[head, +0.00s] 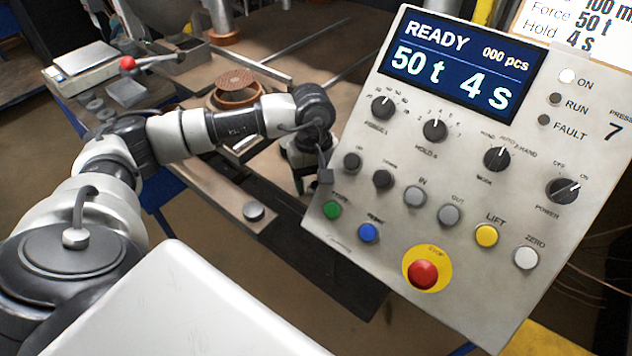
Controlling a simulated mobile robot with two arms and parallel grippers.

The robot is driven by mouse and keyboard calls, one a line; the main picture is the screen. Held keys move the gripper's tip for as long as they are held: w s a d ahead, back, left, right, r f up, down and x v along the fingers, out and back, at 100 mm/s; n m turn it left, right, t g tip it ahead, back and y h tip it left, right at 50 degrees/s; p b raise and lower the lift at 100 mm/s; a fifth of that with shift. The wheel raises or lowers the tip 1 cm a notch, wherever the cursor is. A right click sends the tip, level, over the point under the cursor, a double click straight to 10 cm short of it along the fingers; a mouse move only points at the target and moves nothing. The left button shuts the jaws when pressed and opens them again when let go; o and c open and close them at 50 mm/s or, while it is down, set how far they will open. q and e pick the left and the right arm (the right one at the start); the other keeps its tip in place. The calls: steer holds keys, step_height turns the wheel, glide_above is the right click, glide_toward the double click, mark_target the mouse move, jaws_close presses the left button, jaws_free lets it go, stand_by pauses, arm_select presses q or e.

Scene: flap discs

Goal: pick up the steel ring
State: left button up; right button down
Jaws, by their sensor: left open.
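My left arm reaches in from the left across the bench, and its gripper (305,180) points down beside the left edge of the control panel. The gripper is open, partly covered by the panel, and its fingertips are small and dark. I cannot clearly make out a steel ring at the fingertips. Several small grey round pieces (93,103) lie at the bench's left end, too small to tell whether they are rings. A short grey round piece (253,211) sits on the near strip of the bench, apart from the gripper. My right gripper is not in view.
The tilted control panel (400,215) fills the right side, close to the left gripper. A round brown holder (236,90) stands behind my forearm. A red-knobbed lever (127,63) and a grey block (126,91) are at the left. The back of the bench (290,35) has free room.

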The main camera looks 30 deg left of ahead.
arm_select(q)
steer(key=shift+c, duration=0.4)
steer(key=c, duration=0.9)
steer(key=shift+c, duration=0.2)
steer(key=shift+r, duration=0.15)
